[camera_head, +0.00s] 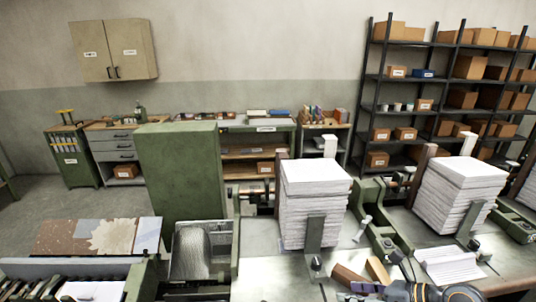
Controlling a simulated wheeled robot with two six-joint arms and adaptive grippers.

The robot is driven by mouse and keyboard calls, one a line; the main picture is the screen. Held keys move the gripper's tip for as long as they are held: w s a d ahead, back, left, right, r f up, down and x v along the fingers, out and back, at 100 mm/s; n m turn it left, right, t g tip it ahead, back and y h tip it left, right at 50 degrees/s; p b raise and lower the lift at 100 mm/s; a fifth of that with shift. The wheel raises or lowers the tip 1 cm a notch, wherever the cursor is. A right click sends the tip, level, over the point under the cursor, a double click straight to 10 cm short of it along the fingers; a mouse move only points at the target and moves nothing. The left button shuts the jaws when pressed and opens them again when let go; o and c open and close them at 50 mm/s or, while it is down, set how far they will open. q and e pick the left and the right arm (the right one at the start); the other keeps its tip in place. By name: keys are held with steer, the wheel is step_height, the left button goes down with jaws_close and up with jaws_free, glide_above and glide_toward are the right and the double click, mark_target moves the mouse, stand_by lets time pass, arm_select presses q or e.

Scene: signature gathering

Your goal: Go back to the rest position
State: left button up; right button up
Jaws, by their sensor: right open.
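My right gripper (368,290) is low at the bottom edge, right of centre, with its arm coming in from the right. It is open, and I see nothing between its fingers. It is in front of a brown block (349,278) and a tan block (377,269) on the metal worktop. Part of the gripper and arm is cut off by the frame's edge. My left gripper is not in view.
Tall paper stacks stand on the machine: one near the middle (315,195), another at the right (461,192). A small white pile (448,265) lies near my arm. A green cabinet (182,178) rises left of centre. Shelves (447,98) with boxes stand behind.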

steer(key=w+r+m+t, duration=0.4)
steer(key=r+m+t, duration=0.45)
steer(key=m, duration=0.25)
steer(key=d+f+m+t+h, duration=0.1)
steer(key=d+m+t+h, duration=0.2)
steer(key=d+m+h, duration=0.85)
steer(key=s+f+m+g+h, duration=0.2)
steer(key=s+f+m+g, duration=0.4)
steer(key=f+m, duration=0.55)
steer(key=s+a+f+m+g+y, duration=0.4)
steer(key=s+a+f+m+g, duration=0.35)
steer(key=s+f+g, duration=0.35)
steer(key=s+d+f+t+b, duration=0.1)
steer(key=s+f+b, duration=0.1)
steer(key=f, duration=1.3)
steer(key=s+d+f+b, duration=0.1)
steer(key=s+f+b, duration=0.15)
steer(key=f, duration=1.15)
arm_select(q)
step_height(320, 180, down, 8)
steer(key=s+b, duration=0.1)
steer(key=b, duration=0.2)
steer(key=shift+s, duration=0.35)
arm_select(e)
steer(key=s+d+f, duration=0.1)
steer(key=s+f, duration=1.6)
steer(key=f, duration=0.1)
steer(key=shift+s+f+g, duration=0.3)
steer(key=shift+f+g, duration=0.05)
steer(key=shift+g, duration=0.1)
